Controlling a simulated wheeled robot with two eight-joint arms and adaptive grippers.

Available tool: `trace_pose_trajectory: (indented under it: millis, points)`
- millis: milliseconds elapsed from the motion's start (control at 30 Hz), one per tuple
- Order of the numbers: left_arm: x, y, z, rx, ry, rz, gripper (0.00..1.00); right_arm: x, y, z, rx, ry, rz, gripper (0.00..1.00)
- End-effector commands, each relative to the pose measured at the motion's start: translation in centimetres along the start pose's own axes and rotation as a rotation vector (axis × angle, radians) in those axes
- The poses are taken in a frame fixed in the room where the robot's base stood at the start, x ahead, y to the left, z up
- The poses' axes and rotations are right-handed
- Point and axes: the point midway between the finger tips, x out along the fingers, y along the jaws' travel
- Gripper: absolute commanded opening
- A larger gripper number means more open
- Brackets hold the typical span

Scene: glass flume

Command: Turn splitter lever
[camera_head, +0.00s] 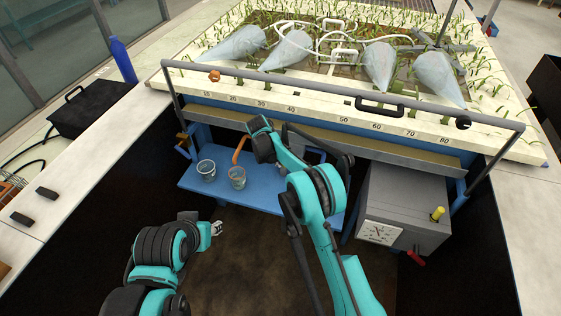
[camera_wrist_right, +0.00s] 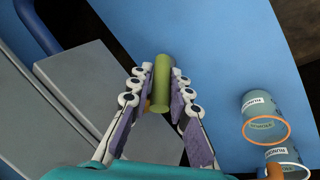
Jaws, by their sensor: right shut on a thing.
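In the right wrist view a yellow-green cylindrical handle (camera_wrist_right: 162,82), which looks like the lever's grip, stands between the fingers of my right gripper (camera_wrist_right: 162,72). The fingers are shut on it, one pad on each side. In the head view my right arm hides this gripper and the handle. An orange bent pipe (camera_head: 239,151) shows just left of that arm. My left gripper (camera_head: 215,229) is low at the left, away from the shelf, and too small to tell whether it is open.
Two glass jars (camera_head: 206,170) (camera_head: 237,177) stand on the blue shelf (camera_head: 274,191). A grey box (camera_head: 398,213) with a dial, a yellow knob and a red handle is at the right. A rail (camera_head: 300,76) crosses before the planted flume bed (camera_head: 215,72). A blue bottle (camera_head: 122,60) stands left.

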Motion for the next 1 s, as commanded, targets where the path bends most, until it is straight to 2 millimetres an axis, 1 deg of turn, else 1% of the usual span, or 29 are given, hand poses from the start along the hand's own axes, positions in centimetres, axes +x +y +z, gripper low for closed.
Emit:
trace_pose_trajectory:
  millis: [33, 400, 867, 900, 933, 967, 1000]
  points:
    - [0.16, 0.0, 0.12, 0.0, 0.0, 0.0, 0.37, 0.03, -0.45, -0.13, -0.014, -0.012, 0.018, 0.0]
    - [0.5, 0.0, 0.36, 0.0, 0.0, 0.0, 0.37, -0.07, -0.23, 0.02, -0.056, -0.086, 0.12, 0.0]
    - [0.52, 0.0, 0.37, 0.0, 0.0, 0.0, 0.37, -0.12, -0.19, 0.03, -0.061, -0.093, 0.13, 0.0]
    - [0.52, 0.0, 0.37, 0.0, 0.0, 0.0, 0.37, -0.12, -0.18, 0.03, -0.061, -0.093, 0.13, 0.27]
    - [0.52, 0.0, 0.37, 0.0, 0.0, 0.0, 0.37, -0.12, -0.18, 0.03, -0.061, -0.093, 0.13, 0.35]
    - [0.52, 0.0, 0.37, 0.0, 0.0, 0.0, 0.37, -0.12, -0.16, 0.03, -0.06, -0.093, 0.13, 0.38]
    - [0.52, 0.0, 0.37, 0.0, 0.0, 0.0, 0.37, -0.11, -0.13, 0.04, -0.06, -0.093, 0.13, 0.38]
